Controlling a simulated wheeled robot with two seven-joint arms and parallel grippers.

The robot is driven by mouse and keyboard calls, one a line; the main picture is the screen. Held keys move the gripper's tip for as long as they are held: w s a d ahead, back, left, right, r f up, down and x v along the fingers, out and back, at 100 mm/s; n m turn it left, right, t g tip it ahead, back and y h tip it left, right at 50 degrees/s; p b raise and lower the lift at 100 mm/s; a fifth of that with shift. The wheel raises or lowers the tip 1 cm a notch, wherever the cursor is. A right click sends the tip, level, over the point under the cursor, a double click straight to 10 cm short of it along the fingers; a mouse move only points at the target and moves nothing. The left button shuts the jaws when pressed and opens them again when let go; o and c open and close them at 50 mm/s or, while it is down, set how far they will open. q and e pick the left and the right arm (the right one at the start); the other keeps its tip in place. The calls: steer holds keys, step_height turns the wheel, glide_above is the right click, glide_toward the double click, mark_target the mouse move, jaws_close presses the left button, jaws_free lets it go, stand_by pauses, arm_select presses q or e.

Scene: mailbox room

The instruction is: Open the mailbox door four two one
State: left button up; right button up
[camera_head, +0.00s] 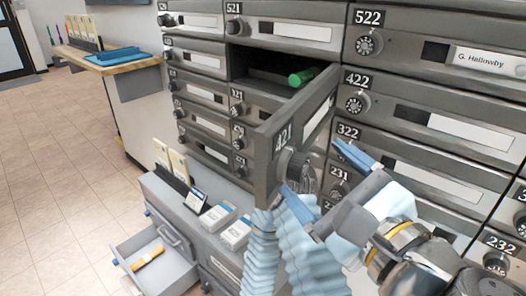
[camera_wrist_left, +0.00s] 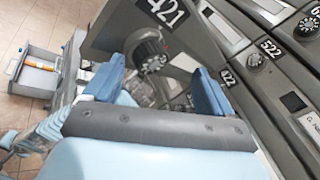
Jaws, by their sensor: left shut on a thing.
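The mailbox door numbered 421 (camera_head: 275,165) is swung outward from the grey mailbox wall, and its plate also shows in the wrist view (camera_wrist_left: 115,28). Its open compartment (camera_head: 262,72) shows a dark inside with a green cylinder (camera_head: 300,78) in it. The door carries a round dial knob (camera_head: 298,170), also seen between the blue fingers in the wrist view (camera_wrist_left: 150,50). My left gripper (camera_head: 326,180) is in front of the door, its two blue fingers either side of the knob, shut on it. The exact contact is partly hidden. My right gripper is not seen.
Closed mailboxes surround the opening, including 422 (camera_head: 385,106) and 522 (camera_head: 400,45) at right. Below stands a grey cabinet (camera_head: 160,198) with boxes on top and an open drawer (camera_head: 152,262) at lower left. A wooden counter (camera_head: 108,64) is at upper left; tiled floor is clear.

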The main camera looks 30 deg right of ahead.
arm_select(q)
steer(key=shift+d+r, duration=0.1)
steer(key=shift+d, duration=0.35)
steer(key=o, duration=0.9)
steer(key=shift+w+d, duration=0.15)
steer(key=shift+d, duration=0.05)
steer(key=shift+d, duration=0.1)
